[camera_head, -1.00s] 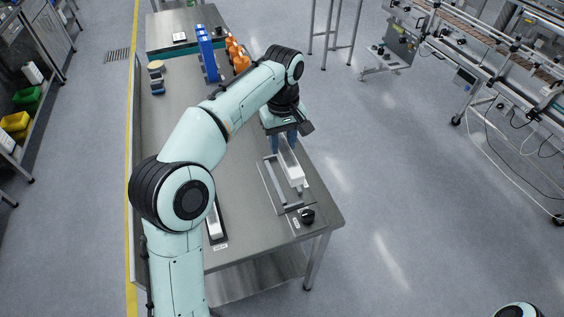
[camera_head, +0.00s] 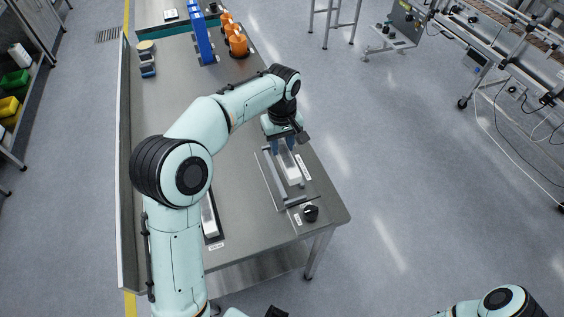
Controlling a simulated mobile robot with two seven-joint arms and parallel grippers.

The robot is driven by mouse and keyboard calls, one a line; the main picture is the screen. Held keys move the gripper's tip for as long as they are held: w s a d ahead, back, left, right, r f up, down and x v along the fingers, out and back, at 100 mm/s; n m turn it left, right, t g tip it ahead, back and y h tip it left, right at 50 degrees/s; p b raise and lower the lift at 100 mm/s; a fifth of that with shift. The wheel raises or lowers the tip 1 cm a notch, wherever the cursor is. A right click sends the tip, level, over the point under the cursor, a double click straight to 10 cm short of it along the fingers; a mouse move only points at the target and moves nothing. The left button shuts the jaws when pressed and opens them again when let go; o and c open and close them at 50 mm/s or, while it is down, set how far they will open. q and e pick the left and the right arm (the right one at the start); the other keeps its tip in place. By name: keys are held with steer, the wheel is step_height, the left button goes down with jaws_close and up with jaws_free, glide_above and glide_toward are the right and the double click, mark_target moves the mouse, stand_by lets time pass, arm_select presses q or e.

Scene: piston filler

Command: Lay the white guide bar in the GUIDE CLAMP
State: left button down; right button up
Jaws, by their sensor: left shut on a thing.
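The white guide bar (camera_head: 290,166) is at the right part of the steel table. The bar lies lengthwise over or within the clamp, beside the frame's left rail. I cannot tell whether it rests on the clamp bottom.
A dark tray (camera_head: 211,217) with a white piece stands on the table (camera_head: 177,83) partly behind my left arm. Blue uprights (camera_head: 203,40) and orange parts (camera_head: 237,42) stand at the far end. Labels lie beside the clamp. Open floor is to the right.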

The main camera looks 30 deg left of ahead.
mark_target(282, 148)
arm_select(q)
steer(key=shift+f+b, duration=0.35)
steer(key=shift+f, duration=3.2)
steer(key=shift+f, duration=0.1)
steer(key=c, duration=0.7)
jaws_free()
steer(key=shift+c, duration=0.2)
step_height(282, 148, up, 12)
steer(key=shift+r+p, duration=0.15)
steer(key=shift+p, duration=0.75)
